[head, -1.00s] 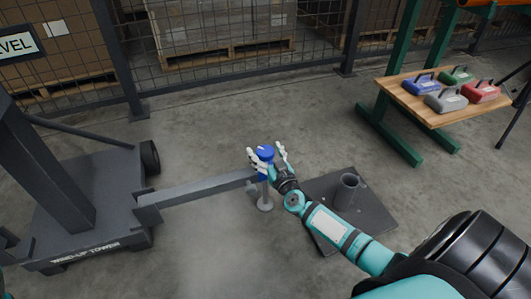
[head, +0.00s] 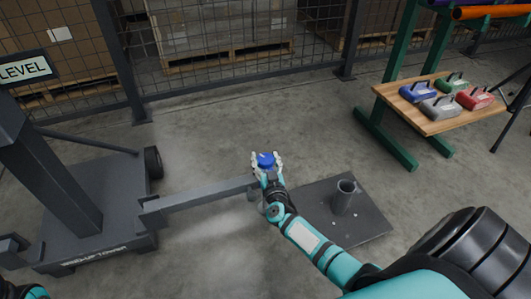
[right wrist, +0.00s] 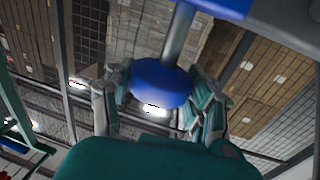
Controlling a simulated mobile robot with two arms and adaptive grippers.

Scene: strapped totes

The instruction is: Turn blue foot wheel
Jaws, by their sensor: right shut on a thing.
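The blue foot wheel (head: 265,159) sits at the end of the grey outrigger beam (head: 200,201) of the wind-up tower. My right gripper (head: 266,165) is at the wheel, with a finger on either side of it, shut on it. The right wrist view shows the round blue wheel (right wrist: 160,82) between the fingers, with a grey metal rod (right wrist: 178,35) running from it to a blue part. The foot under the beam end is mostly hidden behind my right gripper. My left gripper does not show; only a bit of teal is at the lower left corner.
A dark base plate (head: 365,218) with an upright tube (head: 344,195) lies on the floor right of the wheel, beneath my right arm. A wooden bench (head: 425,117) with coloured weights stands at the right. A mesh fence (head: 240,45) runs behind. Floor behind the beam is clear.

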